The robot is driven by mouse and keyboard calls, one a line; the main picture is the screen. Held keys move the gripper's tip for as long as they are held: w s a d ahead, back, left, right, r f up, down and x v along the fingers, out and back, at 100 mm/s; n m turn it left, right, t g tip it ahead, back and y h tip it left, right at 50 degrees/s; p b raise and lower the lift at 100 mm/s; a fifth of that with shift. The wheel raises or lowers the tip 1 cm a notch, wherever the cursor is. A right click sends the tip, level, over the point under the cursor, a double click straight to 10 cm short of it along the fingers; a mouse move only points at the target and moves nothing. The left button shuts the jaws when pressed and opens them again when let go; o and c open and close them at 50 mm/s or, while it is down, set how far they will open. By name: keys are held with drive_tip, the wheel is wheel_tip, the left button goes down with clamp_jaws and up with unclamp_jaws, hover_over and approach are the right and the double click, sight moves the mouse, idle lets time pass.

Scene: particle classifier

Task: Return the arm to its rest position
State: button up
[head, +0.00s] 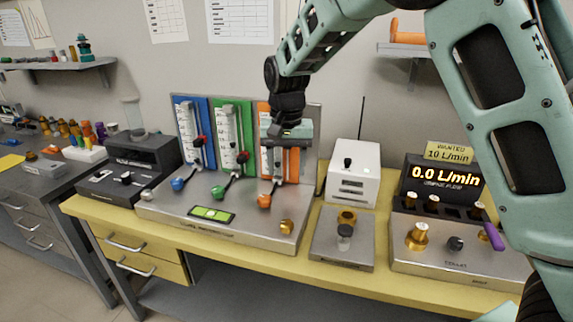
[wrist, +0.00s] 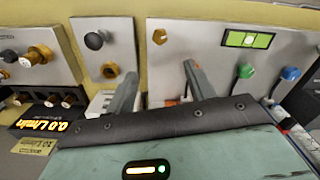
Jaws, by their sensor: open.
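My gripper (head: 288,140) hangs in front of the orange flow column (head: 264,160), above the metal panel with its levers. In the wrist view its two grey fingers (wrist: 158,75) are apart, with nothing held between them. My arm reaches in from the upper right of the head view, bent, with the wrist pointing down. The gripper covers part of the orange column and its scale. The orange lever knob (head: 265,201) is below the gripper, apart from it in the head view.
The green (head: 218,193) and blue (head: 178,184) lever knobs are to the left. A white box (head: 353,165) and a display reading 0.0 L/min (head: 445,176) stand to the right. A wall shelf (head: 405,49) is behind the arm. The yellow bench front (head: 215,245) is clear.

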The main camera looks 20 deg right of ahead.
drive_tip(key=s+a+r+n+y, duration=0.1)
drive_tip(key=s+a+n, duration=0.25)
drive_tip(key=s, duration=0.55)
drive_tip(key=s+a+r+n, duration=0.15)
drive_tip(key=s+a, duration=0.25)
drive_tip(key=s, duration=0.4)
drive_tip(key=s+f+n, duration=0.1)
drive_tip(key=s+n, duration=0.2)
drive_tip(key=s, duration=0.5)
drive_tip(key=s+d+f+n, duration=0.1)
drive_tip(key=s+n, duration=0.3)
drive_tip(key=s, duration=0.4)
drive_tip(key=shift+s+f, duration=0.3)
